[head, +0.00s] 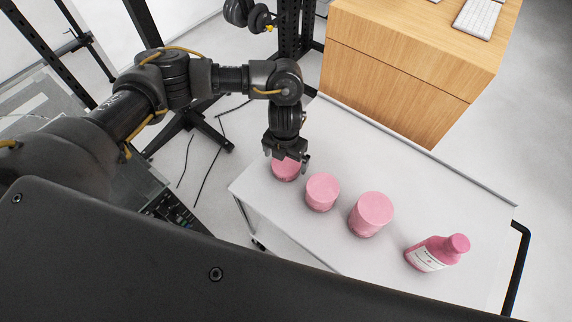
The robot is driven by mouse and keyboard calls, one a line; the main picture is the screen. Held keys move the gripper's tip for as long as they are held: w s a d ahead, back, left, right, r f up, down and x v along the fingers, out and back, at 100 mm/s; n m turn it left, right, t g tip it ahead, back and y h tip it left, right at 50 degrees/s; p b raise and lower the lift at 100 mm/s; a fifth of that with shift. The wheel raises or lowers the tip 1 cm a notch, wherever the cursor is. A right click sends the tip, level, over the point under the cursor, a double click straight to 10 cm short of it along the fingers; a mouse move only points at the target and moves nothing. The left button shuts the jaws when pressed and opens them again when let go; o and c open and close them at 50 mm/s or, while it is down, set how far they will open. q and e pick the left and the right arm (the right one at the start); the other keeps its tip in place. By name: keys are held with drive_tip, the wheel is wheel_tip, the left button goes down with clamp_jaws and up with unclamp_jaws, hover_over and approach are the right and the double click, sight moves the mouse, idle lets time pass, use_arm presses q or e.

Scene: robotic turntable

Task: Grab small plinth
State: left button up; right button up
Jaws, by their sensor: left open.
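Three pink round plinths stand in a row on the white table top. The leftmost and lowest-looking, the small plinth (285,171), is partly hidden under my left gripper (287,160). A middle plinth (322,191) stands to its right, and a taller, wider plinth (371,213) stands further right. My left gripper points down, open, with its fingers at the top of the small plinth. Whether the fingers touch it cannot be told. My right gripper is not in view.
A pink bottle (437,252) with a white label lies at the right of the white table (440,195). A wooden cabinet (400,75) with a keyboard (478,18) stands behind the table. A black rack post (295,30) stands at the back. The table behind the plinths is clear.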

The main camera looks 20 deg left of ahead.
sight(286, 164)
use_arm(q)
wheel_tip(286, 164, down, 4)
drive_tip(key=shift+w+r+p, duration=0.1)
drive_tip(key=shift+r+p, duration=0.15)
drive_tip(key=shift+p, duration=0.35)
drive_tip(key=shift+f, duration=0.2)
drive_tip(key=c, duration=1)
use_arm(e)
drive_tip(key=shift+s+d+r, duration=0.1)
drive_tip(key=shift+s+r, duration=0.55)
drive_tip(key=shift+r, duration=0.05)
use_arm(q)
drive_tip(key=shift+r, duration=0.1)
